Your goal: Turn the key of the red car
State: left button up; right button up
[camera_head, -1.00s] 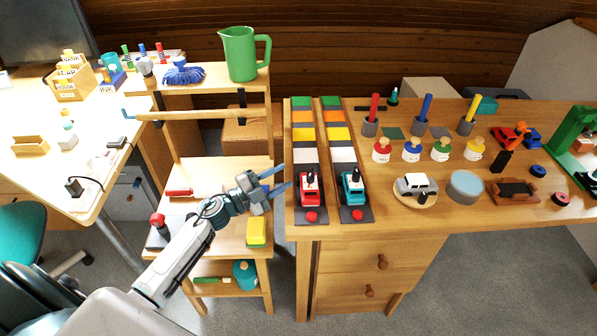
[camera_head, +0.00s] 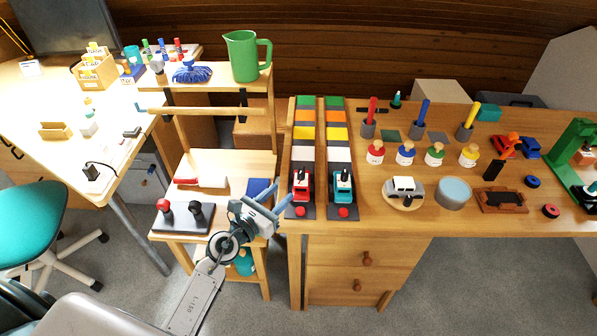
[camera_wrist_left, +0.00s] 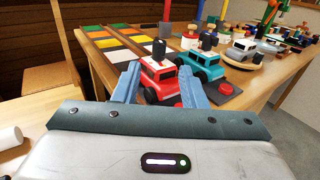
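The red car (camera_head: 301,186) stands on the front end of the left colour-striped track on the wooden desk, with a dark upright key (camera_head: 302,172) on top. In the left wrist view the red car (camera_wrist_left: 160,80) shows between and beyond my two blue fingers, with the dark key (camera_wrist_left: 159,49) on its roof. My left gripper (camera_head: 274,196) is open and empty, just left of and in front of the red car. It also shows in the left wrist view (camera_wrist_left: 158,85). I see no contact with the car. My right gripper is not in view.
A teal car (camera_head: 343,184) stands close on the right, on the parallel track. A red button (camera_head: 299,211) lies in front of the red car. A shelf cart (camera_head: 225,165) stands left of the desk. A silver toy car (camera_head: 403,188) sits further right.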

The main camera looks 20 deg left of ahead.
aim_at(298, 176)
pick_arm(q)
jog(key=p+x, duration=0.1)
jog(key=x, duration=0.9)
jog(key=shift+w, duration=0.3)
grip_shut()
